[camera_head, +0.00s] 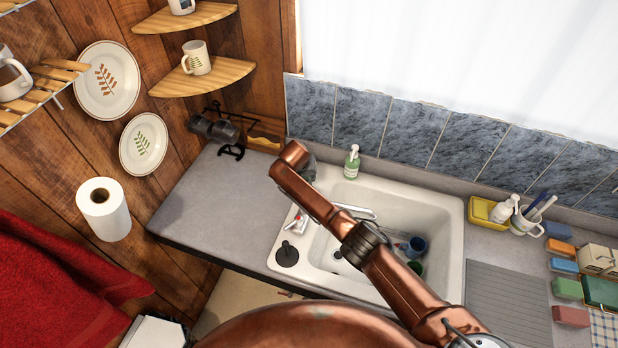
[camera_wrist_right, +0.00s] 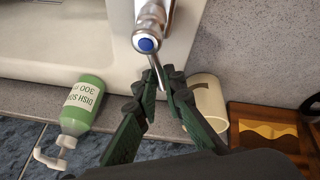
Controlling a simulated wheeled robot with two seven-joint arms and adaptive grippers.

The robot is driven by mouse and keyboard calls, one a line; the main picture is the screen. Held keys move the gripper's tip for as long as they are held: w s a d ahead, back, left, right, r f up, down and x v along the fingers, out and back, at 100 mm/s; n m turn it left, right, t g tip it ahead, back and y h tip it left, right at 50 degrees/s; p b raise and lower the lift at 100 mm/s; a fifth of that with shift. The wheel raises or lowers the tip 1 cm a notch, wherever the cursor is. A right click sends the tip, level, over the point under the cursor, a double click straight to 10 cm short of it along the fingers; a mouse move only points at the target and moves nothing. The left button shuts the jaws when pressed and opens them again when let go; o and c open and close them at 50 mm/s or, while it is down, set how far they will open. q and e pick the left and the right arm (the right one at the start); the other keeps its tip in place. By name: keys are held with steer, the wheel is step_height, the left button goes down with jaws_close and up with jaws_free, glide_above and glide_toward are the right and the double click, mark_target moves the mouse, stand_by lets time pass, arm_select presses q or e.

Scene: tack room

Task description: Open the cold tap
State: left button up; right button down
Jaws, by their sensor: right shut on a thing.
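The cold tap (camera_wrist_right: 146,44) shows in the right wrist view as a chrome body with a blue dot on its end and a thin lever. My right gripper (camera_wrist_right: 163,88) has its dark green fingers closed on this lever, one finger on each side. In the head view my copper right arm crosses over the white sink (camera_head: 452,250) and hides the cold tap. My left gripper is not in view.
A green dish soap bottle (camera_head: 352,163) stands behind the sink; it also shows in the wrist view (camera_wrist_right: 82,108). A cream cup (camera_wrist_right: 206,103) is close beside the right fingers. Blue and green cups lie in the basin. The counter (camera_head: 225,205) at left is clear.

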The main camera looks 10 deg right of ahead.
steer(key=c, duration=2)
jaws_free()
steer(key=shift+v, duration=6.05)
steer(key=shift+w, duration=0.1)
